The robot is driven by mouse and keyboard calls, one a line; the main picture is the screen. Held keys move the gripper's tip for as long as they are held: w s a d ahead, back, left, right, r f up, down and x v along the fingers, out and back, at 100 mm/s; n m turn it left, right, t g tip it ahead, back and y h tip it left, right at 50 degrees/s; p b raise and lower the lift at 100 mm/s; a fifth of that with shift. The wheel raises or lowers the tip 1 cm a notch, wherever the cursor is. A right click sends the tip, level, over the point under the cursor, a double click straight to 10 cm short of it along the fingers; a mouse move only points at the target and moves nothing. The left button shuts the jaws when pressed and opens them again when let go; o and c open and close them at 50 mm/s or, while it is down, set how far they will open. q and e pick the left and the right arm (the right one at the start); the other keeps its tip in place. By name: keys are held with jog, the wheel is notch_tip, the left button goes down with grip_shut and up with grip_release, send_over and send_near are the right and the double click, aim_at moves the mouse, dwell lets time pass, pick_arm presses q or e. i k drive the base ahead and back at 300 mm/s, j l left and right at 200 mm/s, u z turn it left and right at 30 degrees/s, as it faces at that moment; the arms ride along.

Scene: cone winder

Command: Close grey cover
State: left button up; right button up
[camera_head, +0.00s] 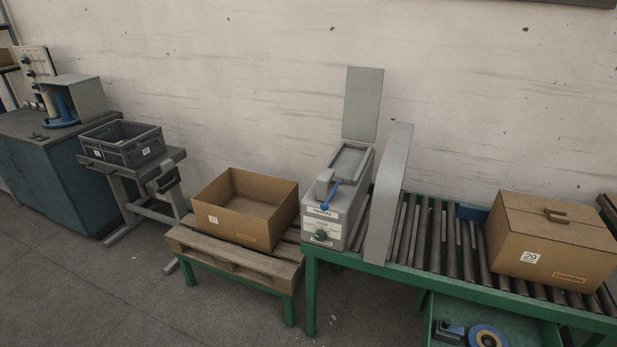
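A grey machine (334,213) stands at the left end of the green roller conveyor. It has a blue lever, a dark green knob and white labels on its front. A flat grey cover (362,104) stands upright at the machine's back edge, against the wall side. The machine's top shows a shallow rimmed recess (349,161), uncovered. Neither of my grippers is in view.
A tall grey panel (390,195) rises just right of the machine. A closed carton marked 29 (548,242) sits on the conveyor (437,240). An open carton (233,232) rests on a pallet-topped stand to the left. A grey crate (123,153) stands farther left. Floor in front is clear.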

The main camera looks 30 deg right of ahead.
aim_at(364, 85)
jog(key=z, duration=1.05)
jog(key=i+j+z, duration=0.15)
jog(key=z, duration=0.3)
jog(key=i+j+z, duration=0.15)
jog(key=z, duration=0.35)
jog(key=j+z, duration=0.25)
jog(key=z, duration=0.2)
jog(key=i+j+z, duration=0.1)
jog(key=j+z, duration=0.25)
jog(key=j, duration=0.2)
jog(key=j+z, duration=0.3)
jog(key=j, duration=0.25)
jog(key=j+z, duration=0.25)
jog(key=j, duration=0.85)
jog(key=k, duration=0.05)
